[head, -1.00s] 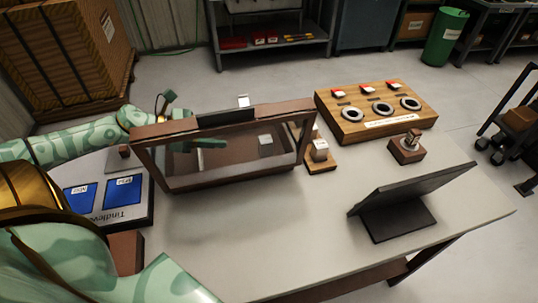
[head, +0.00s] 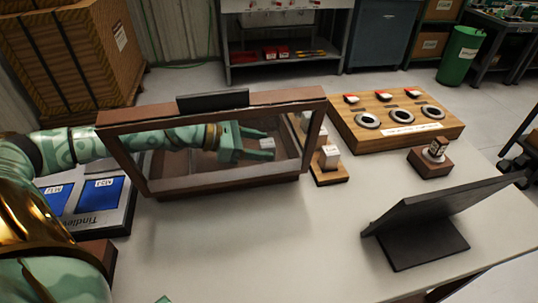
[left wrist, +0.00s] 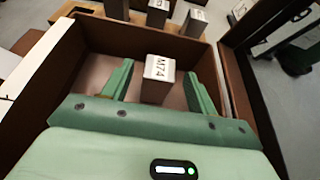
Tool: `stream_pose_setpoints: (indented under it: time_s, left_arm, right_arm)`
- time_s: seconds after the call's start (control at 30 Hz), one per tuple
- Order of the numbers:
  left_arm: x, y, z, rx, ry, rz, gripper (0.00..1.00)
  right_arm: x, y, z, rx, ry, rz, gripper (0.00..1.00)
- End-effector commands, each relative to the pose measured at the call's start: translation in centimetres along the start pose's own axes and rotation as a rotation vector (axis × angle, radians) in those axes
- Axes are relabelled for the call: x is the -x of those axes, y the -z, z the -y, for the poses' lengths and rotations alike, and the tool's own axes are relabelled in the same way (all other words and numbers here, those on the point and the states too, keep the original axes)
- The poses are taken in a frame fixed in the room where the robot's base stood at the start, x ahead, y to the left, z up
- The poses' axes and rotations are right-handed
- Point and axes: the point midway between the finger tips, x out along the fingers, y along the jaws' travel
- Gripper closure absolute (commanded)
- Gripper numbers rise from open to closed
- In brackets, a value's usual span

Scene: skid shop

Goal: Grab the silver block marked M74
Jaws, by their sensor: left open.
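The silver block marked M74 (left wrist: 157,78) stands in the left wrist view between the two green fingers of my left gripper (left wrist: 159,84). Its label reads clearly on top, and a gap shows on each side of it. The left gripper is open. In the head view my left gripper (head: 266,144) is inside the brown-framed box (head: 225,187), fingers pointing right. The block is hard to make out there. My right gripper is not in view.
The box walls (left wrist: 55,82) stand close around the gripper. Right of the box is a small wooden stand (head: 328,177) with silver blocks. A wooden board with rings (head: 400,143), a small brown stand (head: 430,168) and a dark tilted panel (head: 425,232) lie further right. The front table is clear.

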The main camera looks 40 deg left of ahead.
Motion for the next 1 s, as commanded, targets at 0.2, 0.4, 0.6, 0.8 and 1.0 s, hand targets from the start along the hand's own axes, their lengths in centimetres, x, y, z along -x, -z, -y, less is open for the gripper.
stream_pose_setpoints:
  time_s: [0.2, 0.4, 0.6, 0.8, 1.0]
  left_arm:
    - [-2.8, -0.2, -0.2, 0.000, -0.001, 0.002, 0.42]
    - [-3.9, -0.2, -0.1, 0.001, 0.000, -0.001, 0.42]
    - [-3.9, -0.3, -0.1, 0.001, 0.000, -0.001, 0.45]
    - [-3.9, -0.2, -0.1, 0.001, 0.000, -0.001, 0.97]
    - [-3.9, -0.3, -0.2, 0.001, -0.001, 0.000, 0.97]
  right_arm:
    - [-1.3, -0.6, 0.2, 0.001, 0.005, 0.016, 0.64]
    - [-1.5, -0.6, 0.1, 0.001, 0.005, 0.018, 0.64]
    - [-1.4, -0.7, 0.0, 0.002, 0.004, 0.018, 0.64]
    - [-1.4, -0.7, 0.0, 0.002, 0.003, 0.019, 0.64]
    - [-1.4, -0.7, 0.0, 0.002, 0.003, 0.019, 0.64]
